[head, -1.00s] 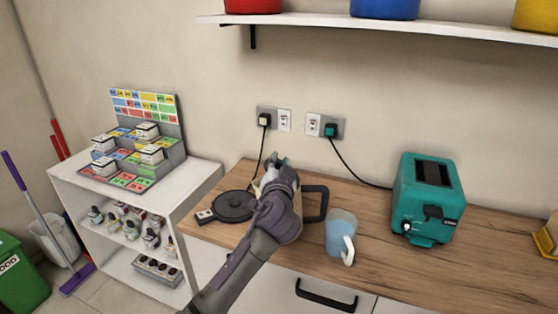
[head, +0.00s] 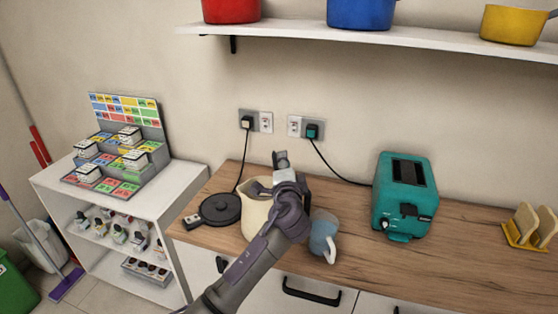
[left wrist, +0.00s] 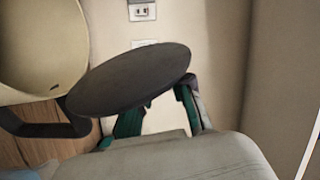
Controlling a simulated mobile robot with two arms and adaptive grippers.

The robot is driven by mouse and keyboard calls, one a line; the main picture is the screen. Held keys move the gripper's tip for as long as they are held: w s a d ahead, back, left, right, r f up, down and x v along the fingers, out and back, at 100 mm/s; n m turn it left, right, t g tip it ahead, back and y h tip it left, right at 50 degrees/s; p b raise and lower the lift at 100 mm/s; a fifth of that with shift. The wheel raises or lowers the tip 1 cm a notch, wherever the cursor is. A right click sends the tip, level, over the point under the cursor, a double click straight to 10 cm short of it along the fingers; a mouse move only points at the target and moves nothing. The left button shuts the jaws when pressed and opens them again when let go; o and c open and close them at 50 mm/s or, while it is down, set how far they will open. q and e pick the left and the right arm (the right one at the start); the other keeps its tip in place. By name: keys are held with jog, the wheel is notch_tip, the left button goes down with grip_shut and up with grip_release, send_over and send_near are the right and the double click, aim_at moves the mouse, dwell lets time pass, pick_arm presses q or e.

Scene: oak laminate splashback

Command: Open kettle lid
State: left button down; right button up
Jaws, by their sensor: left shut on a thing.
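The cream kettle (head: 254,216) stands upright on the wooden counter, its pale open mouth showing at the top. In the left wrist view the kettle (left wrist: 35,50) is at the upper left, with its black handle (left wrist: 35,127) below. The dark, round kettle lid (left wrist: 130,80) is off the rim, beside the kettle's mouth and tilted. My left gripper (head: 280,160) is above and right of the kettle's mouth. In the left wrist view its green fingers are shut on the lid, which partly hides them.
A black round base (head: 220,208) lies left of the kettle. A blue mug (head: 322,234) is close at its right. A teal toaster (head: 404,195) and a toast rack (head: 530,228) stand farther right. A shelf (head: 370,36) with pots hangs above.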

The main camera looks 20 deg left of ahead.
pick_arm(q)
jog(key=shift+w+d+m, duration=0.1)
jog(key=shift+d+m, duration=0.15)
jog(key=shift+m, duration=0.15)
jog(key=c, duration=1)
grip_release()
jog(key=v, duration=1.2)
